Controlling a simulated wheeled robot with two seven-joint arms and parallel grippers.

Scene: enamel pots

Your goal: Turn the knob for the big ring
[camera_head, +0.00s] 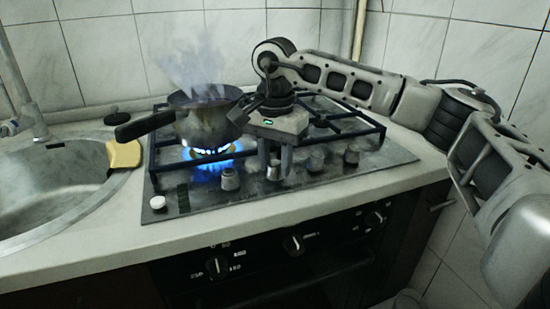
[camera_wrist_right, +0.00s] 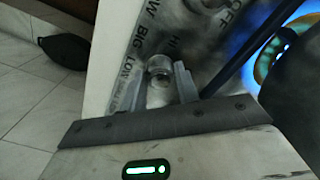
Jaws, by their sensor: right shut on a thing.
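My right gripper (camera_head: 275,166) reaches down to the front knob row of the dark hob (camera_head: 330,180). Its fingers are shut on a metal knob (camera_wrist_right: 159,70), one finger on each side. In the wrist view, "BIG", "LOW", "HI" and "OFF" are printed on the panel around this knob. A blue flame (camera_head: 207,170) burns on the left ring, under a dark steaming pot (camera_head: 203,125). Other knobs (camera_head: 230,179) stand to the left and right of the held one. My left gripper is out of view.
The pot's black handle (camera_head: 146,125) points left. A sink (camera_head: 50,185) and a yellow sponge (camera_head: 124,154) lie left of the hob. A white knob (camera_head: 157,203) sits at the front left. Oven dials (camera_head: 293,244) are below the counter. Tiled wall stands behind.

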